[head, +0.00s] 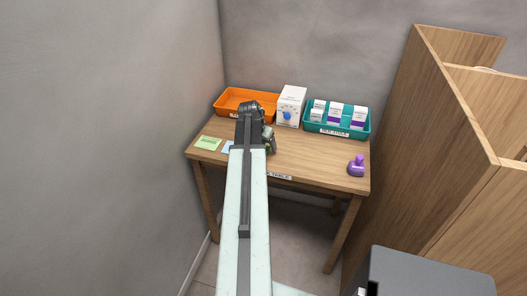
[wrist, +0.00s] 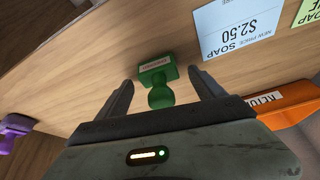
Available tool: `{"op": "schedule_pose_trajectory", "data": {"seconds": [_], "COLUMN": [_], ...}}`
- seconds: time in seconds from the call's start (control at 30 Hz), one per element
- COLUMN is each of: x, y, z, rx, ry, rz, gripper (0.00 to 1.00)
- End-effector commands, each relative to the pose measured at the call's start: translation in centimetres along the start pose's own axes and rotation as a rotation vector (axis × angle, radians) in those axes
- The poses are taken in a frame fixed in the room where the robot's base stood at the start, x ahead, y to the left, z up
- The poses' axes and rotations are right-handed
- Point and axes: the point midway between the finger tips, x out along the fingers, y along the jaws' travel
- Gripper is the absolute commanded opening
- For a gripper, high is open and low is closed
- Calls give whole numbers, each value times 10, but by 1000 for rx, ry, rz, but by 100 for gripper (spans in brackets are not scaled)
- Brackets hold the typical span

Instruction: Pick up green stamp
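The green stamp (wrist: 160,84) shows in the wrist view on the wooden table, with its round handle toward my gripper and a pale label on its base. My gripper (wrist: 158,92) is open, with one dark finger on each side of the stamp. The fingers look apart from it. In the head view my arm reaches over the table, and my gripper (head: 262,138) is largely hidden behind it. I cannot make out the green stamp there.
A purple stamp (head: 357,166) stands at the table's right. An orange tray (head: 222,108), a white box (head: 291,106) and a teal tray (head: 366,130) line the back. A green card (head: 208,143) and a blue card (wrist: 240,26) lie on the table (head: 320,158). Wooden partitions (head: 440,130) stand right.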

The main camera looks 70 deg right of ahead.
Motion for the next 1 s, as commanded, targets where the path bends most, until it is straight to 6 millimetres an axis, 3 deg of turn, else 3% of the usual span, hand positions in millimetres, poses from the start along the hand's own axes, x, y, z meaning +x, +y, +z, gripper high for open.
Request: {"op": "schedule_pose_trajectory", "data": {"seconds": [0.03,0.23,0.57,1.0], "x": [-1,-1,-7,-84], "y": [0,0,1,1], "z": [0,0,-3,-38], "rx": [0,0,1,2], "ry": [0,0,1,0], "rz": [0,0,1,1], "gripper": [67,12,10,10]}}
